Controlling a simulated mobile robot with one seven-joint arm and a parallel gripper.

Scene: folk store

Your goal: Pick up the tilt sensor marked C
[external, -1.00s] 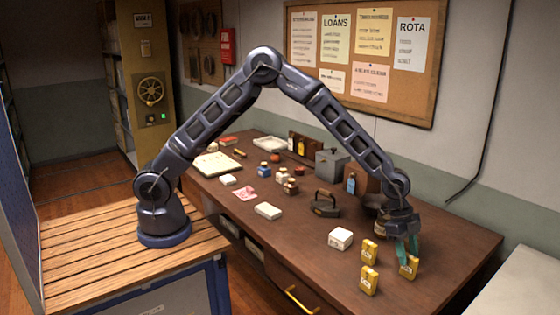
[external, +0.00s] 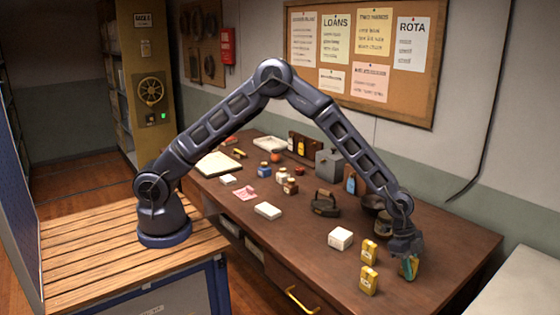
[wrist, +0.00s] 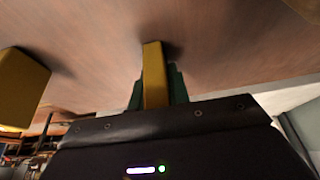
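My gripper (external: 409,268) is low over the right end of the desk, pointing down, around one small yellow box-shaped sensor (wrist: 154,75). In the wrist view its green fingers (wrist: 156,93) lie close against both sides of this sensor, with no gap showing. The sensor appears to be at desk level; in the external view the fingers cover most of it. Two similar yellow sensors stand to the left, a rear one (external: 369,251) and a front one (external: 368,280). One yellow sensor (wrist: 20,88) also shows at the wrist view's left. No letter is readable on any sensor.
A white box (external: 340,239) stands left of the sensors on the brown desk (external: 310,250). A dark iron (external: 325,204) and round dark containers (external: 383,222) are behind. The desk's front right is clear.

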